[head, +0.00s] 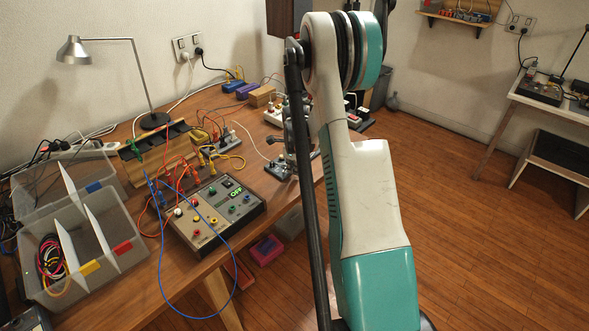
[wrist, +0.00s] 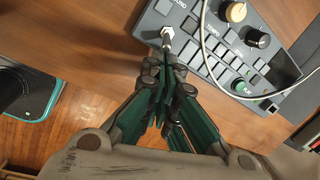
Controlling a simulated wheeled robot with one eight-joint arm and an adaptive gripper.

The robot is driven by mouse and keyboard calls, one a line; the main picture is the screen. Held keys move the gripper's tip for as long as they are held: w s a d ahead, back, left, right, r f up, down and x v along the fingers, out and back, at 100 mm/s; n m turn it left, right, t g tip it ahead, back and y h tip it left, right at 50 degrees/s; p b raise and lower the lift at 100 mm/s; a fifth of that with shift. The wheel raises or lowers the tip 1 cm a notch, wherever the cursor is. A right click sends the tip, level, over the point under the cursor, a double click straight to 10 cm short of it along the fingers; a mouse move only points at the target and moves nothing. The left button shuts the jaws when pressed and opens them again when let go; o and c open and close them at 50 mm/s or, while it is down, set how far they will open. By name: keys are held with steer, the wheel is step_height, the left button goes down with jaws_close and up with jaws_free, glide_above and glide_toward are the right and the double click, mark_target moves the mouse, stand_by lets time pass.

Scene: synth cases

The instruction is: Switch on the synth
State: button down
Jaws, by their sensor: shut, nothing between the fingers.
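The synth (wrist: 222,50), a dark grey panel with rows of pads, lies at the upper right of the wrist view. It carries a cream-topped knob (wrist: 236,12), a black knob (wrist: 257,38) and a round green button (wrist: 241,87). A silver metal lever or plug (wrist: 168,38) stands at its near left corner; I cannot tell which. My gripper (wrist: 164,82) is shut and empty, its green fingers close below that metal piece; contact is unclear. In the head view, my arm hides most of this area, so I cannot pick out the synth there.
A thin white cable (wrist: 205,35) crosses the synth. In the head view, a grey box with a green OFF display (head: 236,191) and blue leads sits on the wooden bench, beside a clear divided bin (head: 118,222). Floor right of my arm is open.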

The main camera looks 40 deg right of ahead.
steer(key=shift+w+r+g, duration=0.25)
steer(key=shift+w+g, duration=0.1)
steer(key=shift+g, duration=0.55)
steer(key=shift+w+r+g+p, duration=0.2)
steer(key=shift+g+p, duration=0.1)
steer(key=shift+g, duration=0.2)
steer(key=shift+w+r, duration=0.3)
steer(key=shift+w, duration=0.35)
steer(key=shift+r+p, duration=0.5)
steer(key=shift+r, duration=0.3)
steer(key=shift+s, duration=0.1)
